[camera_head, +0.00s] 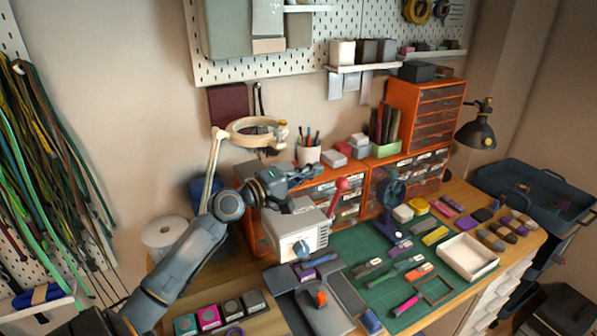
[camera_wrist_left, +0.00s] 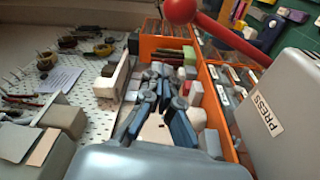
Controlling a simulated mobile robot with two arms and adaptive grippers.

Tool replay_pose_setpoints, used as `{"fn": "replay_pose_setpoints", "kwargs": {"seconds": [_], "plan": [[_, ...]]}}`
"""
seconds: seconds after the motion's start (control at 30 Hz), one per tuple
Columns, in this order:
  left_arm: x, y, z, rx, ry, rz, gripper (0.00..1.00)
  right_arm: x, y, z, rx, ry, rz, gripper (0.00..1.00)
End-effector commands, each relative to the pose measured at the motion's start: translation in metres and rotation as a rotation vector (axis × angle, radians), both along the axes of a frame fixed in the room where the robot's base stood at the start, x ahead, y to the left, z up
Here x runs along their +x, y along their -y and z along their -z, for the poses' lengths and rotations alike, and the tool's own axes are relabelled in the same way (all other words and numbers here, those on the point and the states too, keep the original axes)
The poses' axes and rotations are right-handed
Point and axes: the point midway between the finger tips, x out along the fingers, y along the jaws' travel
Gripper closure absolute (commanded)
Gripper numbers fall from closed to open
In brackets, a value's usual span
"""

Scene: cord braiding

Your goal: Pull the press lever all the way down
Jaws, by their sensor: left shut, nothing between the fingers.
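The press (camera_head: 297,228) is a light grey box at the left of the bench. Its label PRESS shows on the grey housing (camera_wrist_left: 262,115) in the wrist view. The red lever (camera_head: 333,203) rises from the press's right side, tilted up, with a red ball knob (camera_head: 342,184) on top. The knob also shows at the top of the wrist view (camera_wrist_left: 181,8), its bar sloping down to the right. My left gripper (camera_head: 308,171) is shut and empty, above and behind the press, left of the knob and apart from it. My right gripper is not in view.
Orange drawer units (camera_head: 424,120) stand behind the press. A ring magnifier lamp (camera_head: 257,131) and a pen cup (camera_head: 308,153) are near my left arm. A dark blue stand (camera_head: 393,200) is on the green mat (camera_head: 352,240) right of the press. A white tray (camera_head: 467,258) lies farther right.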

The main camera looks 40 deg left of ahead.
Motion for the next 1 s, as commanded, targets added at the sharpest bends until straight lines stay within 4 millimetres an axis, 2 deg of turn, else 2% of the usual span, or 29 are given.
{"fn": "replay_pose_setpoints", "kwargs": {"seconds": [0.1,0.23,0.33,0.53,1.0], "plan": [[0.020,0.005,-0.004,-0.002,0.001,0.000,1.00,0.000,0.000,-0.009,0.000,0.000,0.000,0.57],[0.036,0.011,-0.004,0.000,0.001,0.001,1.00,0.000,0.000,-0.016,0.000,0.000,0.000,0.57],[0.024,0.024,0.000,-0.001,-0.004,0.003,1.00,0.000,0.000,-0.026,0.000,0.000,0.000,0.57],[0.014,0.038,0.005,0.000,-0.003,0.002,1.00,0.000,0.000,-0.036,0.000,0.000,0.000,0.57],[0.011,0.042,0.007,0.002,0.000,0.001,1.00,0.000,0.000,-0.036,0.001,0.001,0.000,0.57]]}}
